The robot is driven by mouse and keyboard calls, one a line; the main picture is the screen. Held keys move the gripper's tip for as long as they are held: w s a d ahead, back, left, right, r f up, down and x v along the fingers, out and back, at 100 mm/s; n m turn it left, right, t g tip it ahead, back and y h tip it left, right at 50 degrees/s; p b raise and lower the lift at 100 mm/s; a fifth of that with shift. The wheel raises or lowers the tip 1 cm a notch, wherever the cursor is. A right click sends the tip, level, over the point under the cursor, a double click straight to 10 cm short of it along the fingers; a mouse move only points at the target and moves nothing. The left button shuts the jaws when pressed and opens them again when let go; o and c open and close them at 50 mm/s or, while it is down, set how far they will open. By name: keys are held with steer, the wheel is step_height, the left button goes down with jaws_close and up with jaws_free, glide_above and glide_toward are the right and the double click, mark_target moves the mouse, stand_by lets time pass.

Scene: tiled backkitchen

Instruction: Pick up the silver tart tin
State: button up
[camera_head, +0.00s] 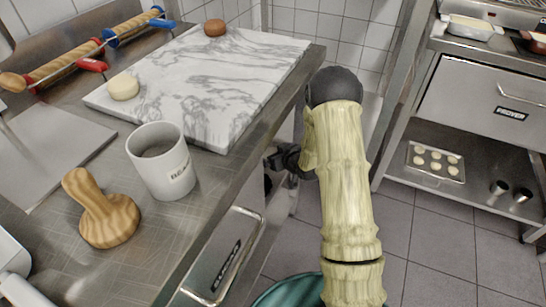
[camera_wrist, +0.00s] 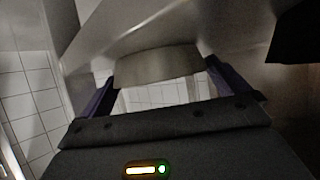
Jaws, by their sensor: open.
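My gripper (camera_head: 285,160) is open beside the front edge of the left counter, at the end of my pale arm, partly hidden by it. In the wrist view my gripper (camera_wrist: 160,74) has its two dark purple fingers spread. A smooth grey, curved metallic piece (camera_wrist: 155,65) shows between the fingertips. It may be the silver tart tin, but I cannot tell for sure, nor whether the fingers touch it. No tart tin stands out clearly in the head view.
The steel counter (camera_head: 75,270) carries a marble board (camera_head: 245,60), a white mug (camera_head: 162,165) and a wooden tamper (camera_head: 100,210). A drawer handle (camera_head: 240,265) is below. At right, a low shelf holds a biscuit tray (camera_head: 436,175) and two small metal cups (camera_head: 499,187).

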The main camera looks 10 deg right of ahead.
stand_by(0.4)
steer(key=c, duration=0.7)
steer(key=shift+o, duration=0.2)
steer(key=shift+r, duration=0.1)
step_height(320, 180, up, 10)
steer(key=p, duration=0.3)
